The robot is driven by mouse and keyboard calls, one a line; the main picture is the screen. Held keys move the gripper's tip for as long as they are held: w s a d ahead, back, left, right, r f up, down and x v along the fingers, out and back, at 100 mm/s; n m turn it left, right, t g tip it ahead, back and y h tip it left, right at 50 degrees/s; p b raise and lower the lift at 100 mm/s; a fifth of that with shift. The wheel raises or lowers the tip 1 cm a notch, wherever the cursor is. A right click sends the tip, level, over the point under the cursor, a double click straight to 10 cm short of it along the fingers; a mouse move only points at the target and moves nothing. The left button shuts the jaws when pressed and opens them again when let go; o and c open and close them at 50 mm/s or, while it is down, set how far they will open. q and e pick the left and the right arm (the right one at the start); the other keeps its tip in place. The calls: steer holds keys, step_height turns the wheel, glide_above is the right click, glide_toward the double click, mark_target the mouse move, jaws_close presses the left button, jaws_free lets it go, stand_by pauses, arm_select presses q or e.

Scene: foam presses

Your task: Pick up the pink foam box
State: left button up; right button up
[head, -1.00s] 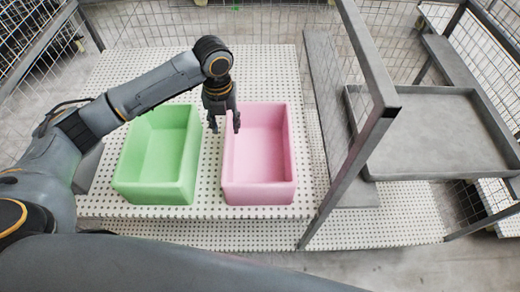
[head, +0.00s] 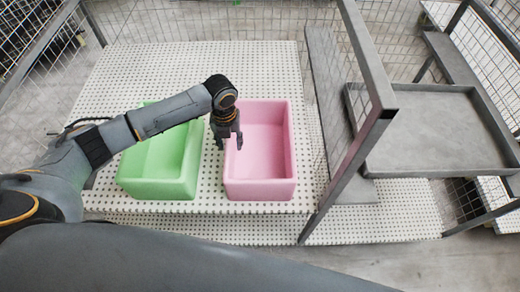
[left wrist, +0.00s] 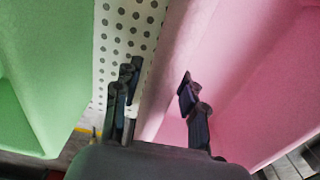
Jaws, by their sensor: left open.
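The pink foam box (head: 272,190) is an open-topped box on the white perforated table, right of the green box. It also fills the right side of the left wrist view (left wrist: 255,75). My left gripper (head: 229,146) is open at the pink box's left wall. In the left wrist view the open fingers (left wrist: 160,88) straddle that wall, one over the perforated table and one over the inside of the box. I cannot tell whether either finger touches the wall. My right gripper is not in view.
The green foam box (head: 158,188) stands just left, with a narrow gap between the boxes. A grey metal post (head: 350,165) and frame rise to the right, with a grey tray (head: 435,130) beyond. The perforated table (head: 255,60) is clear behind the boxes.

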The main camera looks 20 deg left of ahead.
arm_select(q)
jaws_close()
steer(key=shift+r, duration=0.1)
